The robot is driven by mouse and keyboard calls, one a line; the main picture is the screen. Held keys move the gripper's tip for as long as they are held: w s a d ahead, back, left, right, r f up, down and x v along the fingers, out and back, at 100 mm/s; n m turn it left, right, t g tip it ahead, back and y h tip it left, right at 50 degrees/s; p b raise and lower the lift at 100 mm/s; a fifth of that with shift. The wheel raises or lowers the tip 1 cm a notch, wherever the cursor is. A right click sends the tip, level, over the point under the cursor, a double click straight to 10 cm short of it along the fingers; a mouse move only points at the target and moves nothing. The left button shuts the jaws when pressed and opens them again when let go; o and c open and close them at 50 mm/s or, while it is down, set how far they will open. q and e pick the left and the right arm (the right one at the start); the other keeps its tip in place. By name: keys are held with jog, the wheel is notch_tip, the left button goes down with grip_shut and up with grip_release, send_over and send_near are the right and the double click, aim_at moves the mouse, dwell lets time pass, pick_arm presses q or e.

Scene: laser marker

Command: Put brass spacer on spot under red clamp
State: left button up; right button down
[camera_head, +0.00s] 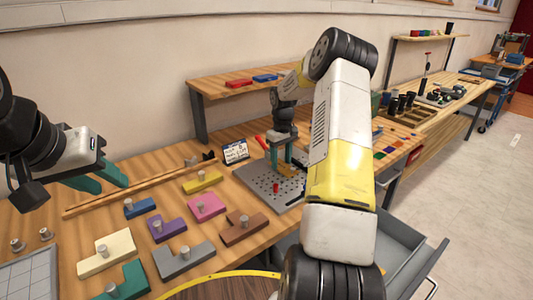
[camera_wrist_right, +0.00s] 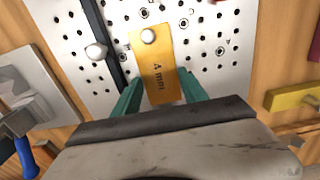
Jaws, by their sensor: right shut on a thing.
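The brass spacer (camera_wrist_right: 158,72), a flat yellow plate marked "4 mm", lies between the teal fingers of my right gripper (camera_wrist_right: 158,95) in the wrist view. The gripper is shut on it, over or on the grey perforated plate (camera_wrist_right: 206,30). In the head view, the spacer (camera_head: 290,189) is partly hidden by my right arm and gripper (camera_head: 284,160), above the perforated plate (camera_head: 258,180). A red clamp handle (camera_head: 262,142) stands at the plate's back left. The spot under it cannot be made out. My left gripper (camera_head: 103,178) is open and empty at the left.
A small red peg (camera_head: 276,188) stands on the plate. Several coloured knobbed blocks, including a pink one (camera_head: 206,205) and a brown one (camera_head: 243,229), lie left of the plate. A sign (camera_head: 235,151) stands behind it. A grey drawer (camera_head: 400,245) is open at right.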

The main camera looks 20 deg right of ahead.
jog(key=shift+f, duration=0.5)
jog(key=c, duration=0.5)
grip_release()
